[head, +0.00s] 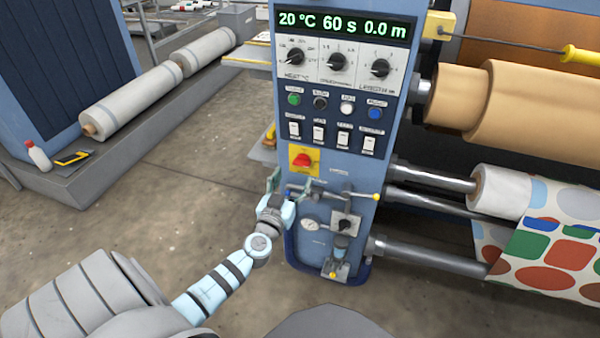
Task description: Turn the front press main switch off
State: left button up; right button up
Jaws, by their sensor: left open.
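Whether a finger touches the panel cannot be told. My right gripper is not in view.
Above the switch are three dials (337,63), coloured buttons (320,102) and a lit display (342,25). A gauge (310,224) and a yellow-tipped lever (375,197) lie below it. Rollers (500,190) stick out to the right. Open floor lies left.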

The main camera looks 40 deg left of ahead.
aim_at(300, 165)
pick_arm(q)
jog(key=b+x, duration=0.2)
jog(key=x, duration=0.4)
jog(key=shift+w+a, duration=0.1)
jog(key=shift+w, duration=0.15)
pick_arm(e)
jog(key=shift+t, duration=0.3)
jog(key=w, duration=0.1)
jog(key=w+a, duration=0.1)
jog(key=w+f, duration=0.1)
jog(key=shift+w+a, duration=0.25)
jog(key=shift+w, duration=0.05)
pick_arm(q)
jog(key=c, duration=1.2)
